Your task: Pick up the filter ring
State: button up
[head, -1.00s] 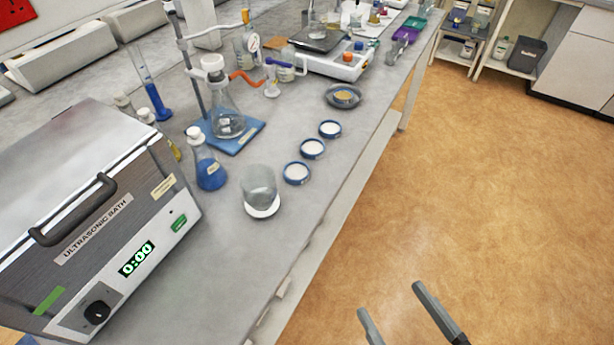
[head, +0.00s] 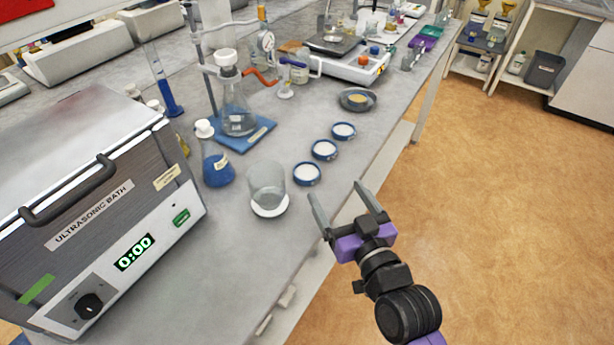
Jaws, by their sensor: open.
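Three round blue rings with white discs inside lie flat in a row near the front edge of the bench. The nearest ring is (head: 307,174), the middle ring (head: 324,150) and the farthest ring (head: 344,131). They look alike, and I cannot tell which one the task names. My gripper (head: 334,190) is open and empty, with its two grey fingers apart. It is at the bench's front edge, just right of and nearer than the nearest ring in the picture, touching none of the rings.
A glass beaker (head: 267,183) on a white disc stands left of the nearest ring. A blue-filled flask (head: 216,165) and the ultrasonic bath (head: 150,215) stand farther left. A grey dish (head: 357,101) lies beyond the rings. Open floor (head: 510,230) is to the right.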

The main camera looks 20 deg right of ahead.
aim_at(302, 164)
jog(key=w+f, duration=0.1)
jog(key=w+a+f+n+y, duration=0.1)
jog(key=w, duration=0.1)
jog(key=shift+w+g, duration=0.1)
jog(key=shift+g, duration=0.3)
jog(key=shift+w+a+f+p, duration=0.2)
jog(key=shift+w+p, duration=0.1)
jog(key=shift+w, duration=0.95)
jog(key=shift+w+a+f+p, duration=0.15)
jog(key=shift+w+p, duration=0.1)
jog(key=shift+w, duration=0.95)
jog(key=shift+w+a+f+p, duration=0.2)
jog(key=shift+w+p, duration=0.1)
jog(key=shift+w, duration=0.95)
jog(key=c, duration=1.3)
jog(key=shift+c, duration=0.4)
jog(key=shift+r, duration=0.15)
